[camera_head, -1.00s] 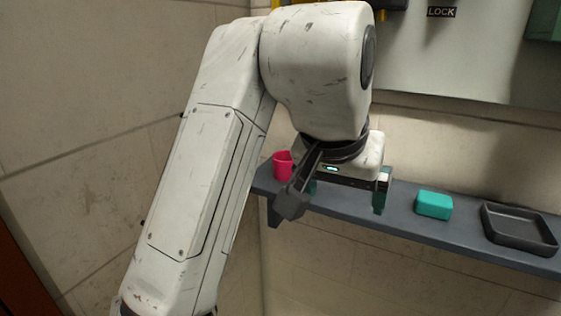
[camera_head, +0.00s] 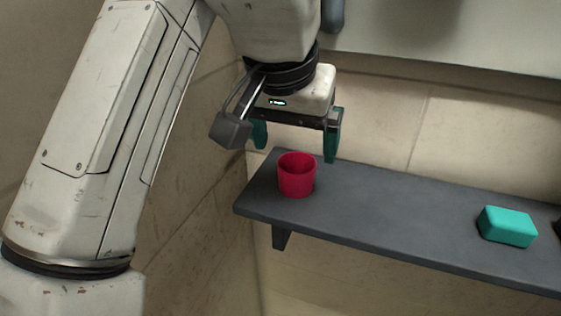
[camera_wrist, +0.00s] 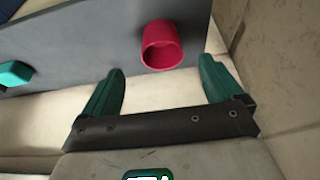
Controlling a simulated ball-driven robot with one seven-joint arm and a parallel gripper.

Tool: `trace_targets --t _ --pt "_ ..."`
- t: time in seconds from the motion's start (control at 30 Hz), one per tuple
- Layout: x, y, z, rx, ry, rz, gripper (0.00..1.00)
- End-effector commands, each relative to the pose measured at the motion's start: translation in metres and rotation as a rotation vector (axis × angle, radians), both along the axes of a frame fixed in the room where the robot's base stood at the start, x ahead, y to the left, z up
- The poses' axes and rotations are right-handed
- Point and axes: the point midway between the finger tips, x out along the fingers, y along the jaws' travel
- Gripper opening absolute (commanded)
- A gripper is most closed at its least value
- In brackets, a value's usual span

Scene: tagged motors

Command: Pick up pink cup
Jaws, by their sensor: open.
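The pink cup (camera_head: 297,176) stands upright and appears empty on the left end of the grey shelf (camera_head: 390,215). My gripper (camera_head: 296,150) is open, with green fingers spread apart, above the shelf and just behind the cup in the head view. In the wrist view the cup (camera_wrist: 161,46) lies beyond the fingertips, between the lines of the two fingers of my gripper (camera_wrist: 162,72). Nothing is between the fingers, and they do not touch the cup.
A teal block (camera_head: 507,227) sits on the shelf to the right; it also shows in the wrist view (camera_wrist: 14,74). A dark object (camera_head: 557,230) is cut off at the right edge. A wall stands close behind the shelf. The shelf between cup and block is clear.

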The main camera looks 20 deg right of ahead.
Motion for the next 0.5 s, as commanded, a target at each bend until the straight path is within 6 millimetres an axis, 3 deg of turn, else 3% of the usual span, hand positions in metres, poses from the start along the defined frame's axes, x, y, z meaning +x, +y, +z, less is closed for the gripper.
trace_targets --t 0.5 --pt "0.017 -0.014 -0.049 -0.001 0.002 -0.001 0.93"
